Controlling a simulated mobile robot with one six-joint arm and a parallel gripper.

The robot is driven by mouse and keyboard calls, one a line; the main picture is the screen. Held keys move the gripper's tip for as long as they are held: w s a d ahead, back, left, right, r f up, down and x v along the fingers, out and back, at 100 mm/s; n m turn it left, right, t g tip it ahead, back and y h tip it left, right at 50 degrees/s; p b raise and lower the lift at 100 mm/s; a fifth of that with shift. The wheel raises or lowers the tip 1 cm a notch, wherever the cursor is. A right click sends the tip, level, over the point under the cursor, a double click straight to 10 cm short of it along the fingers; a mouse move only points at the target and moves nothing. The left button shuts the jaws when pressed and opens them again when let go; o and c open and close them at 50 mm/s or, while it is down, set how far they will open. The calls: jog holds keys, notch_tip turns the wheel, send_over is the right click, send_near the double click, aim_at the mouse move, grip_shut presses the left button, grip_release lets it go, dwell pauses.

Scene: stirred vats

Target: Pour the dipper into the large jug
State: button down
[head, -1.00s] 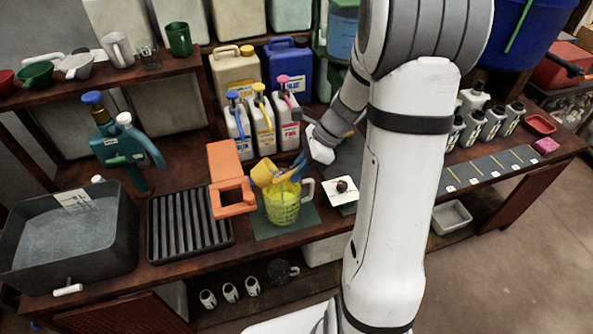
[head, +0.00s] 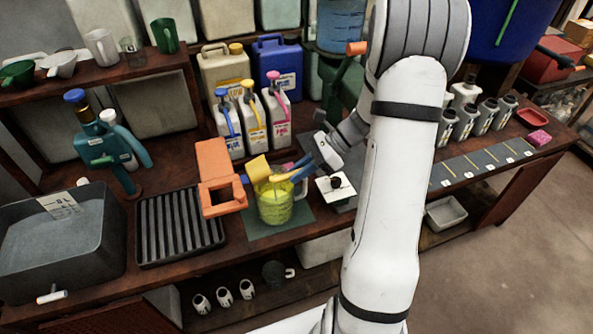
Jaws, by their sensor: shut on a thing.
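The large jug (head: 274,208) is clear, with yellow liquid inside and a pale handle on its right. It stands upright on a dark green mat (head: 246,230). The yellow dipper (head: 257,168) is at the jug's mouth, tilted, its cup at the left of the rim. Its handle runs right to my gripper (head: 301,169), whose blue fingers are shut on it above the jug's right side. The inside of the dipper's cup is hidden, and I cannot tell whether liquid is leaving it.
An orange frame (head: 219,178) stands close left of the jug, beside a dark ribbed rack (head: 180,226). Three pump bottles (head: 252,122) stand behind. A white plate with a dark knob (head: 335,187) lies right of the jug. A grey basin (head: 62,240) is at far left.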

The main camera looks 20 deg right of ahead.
jog(key=shift+d+f+y+b, duration=0.1)
jog(key=shift+d+f+y, duration=0.2)
jog(key=shift+y, duration=0.95)
jog(key=shift+d+f+y+b, duration=0.15)
jog(key=shift+d+y, duration=0.3)
jog(key=shift+y, duration=0.75)
jog(key=shift+d+f+y+b, duration=0.1)
jog(key=shift+d+f+y, duration=0.2)
jog(key=shift+y, duration=0.95)
